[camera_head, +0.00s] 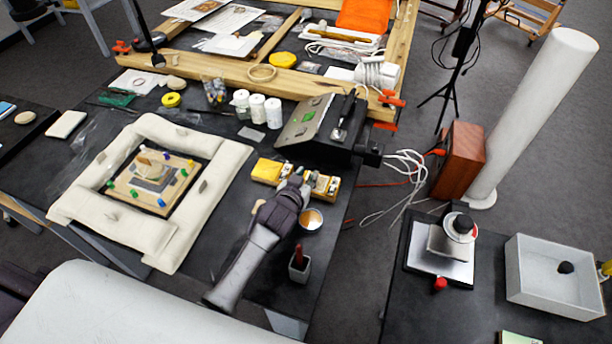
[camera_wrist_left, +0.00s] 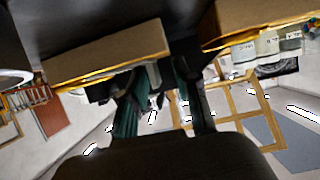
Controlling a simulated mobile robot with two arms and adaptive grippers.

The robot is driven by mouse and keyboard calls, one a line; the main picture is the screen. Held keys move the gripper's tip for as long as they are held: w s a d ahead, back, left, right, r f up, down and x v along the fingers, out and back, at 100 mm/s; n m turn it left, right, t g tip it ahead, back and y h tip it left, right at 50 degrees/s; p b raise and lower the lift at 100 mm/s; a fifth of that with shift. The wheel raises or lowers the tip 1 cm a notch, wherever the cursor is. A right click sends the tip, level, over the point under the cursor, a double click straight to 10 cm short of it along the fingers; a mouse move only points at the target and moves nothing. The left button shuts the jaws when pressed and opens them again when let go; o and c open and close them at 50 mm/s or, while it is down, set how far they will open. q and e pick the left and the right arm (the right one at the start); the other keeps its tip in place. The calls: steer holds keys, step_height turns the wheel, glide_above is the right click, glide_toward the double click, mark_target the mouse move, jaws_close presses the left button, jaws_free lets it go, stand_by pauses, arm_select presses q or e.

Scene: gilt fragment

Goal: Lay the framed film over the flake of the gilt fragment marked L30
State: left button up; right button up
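The gilt fragment (camera_head: 152,160) sits on a wooden board (camera_head: 125,188) inside a cream padded surround (camera_head: 95,205). Small blue, green and yellow pieces stand around it on the board. The L30 mark is too small to read. My left gripper (camera_head: 300,184) is well to the right of the board, at a yellow-and-tan block holder (camera_head: 325,187). In the left wrist view the two dark green fingers (camera_wrist_left: 163,105) stand apart, with a gap seen between them. I cannot make out the framed film. My right gripper is not in view.
A yellow block (camera_head: 268,170) lies beside my gripper. White jars (camera_head: 257,108), a grey box-like device (camera_head: 308,120), an amber-filled dish (camera_head: 311,219) and a small dark cup (camera_head: 299,266) stand nearby. Black table top is clear between the padded surround and my arm.

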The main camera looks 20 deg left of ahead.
arm_select(q)
steer(key=shift+r, duration=0.25)
steer(key=v, duration=1)
steer(key=shift+s+b, duration=0.25)
steer(key=shift+b, duration=0.15)
steer(key=shift+v, duration=0.75)
steer(key=shift+r, duration=0.1)
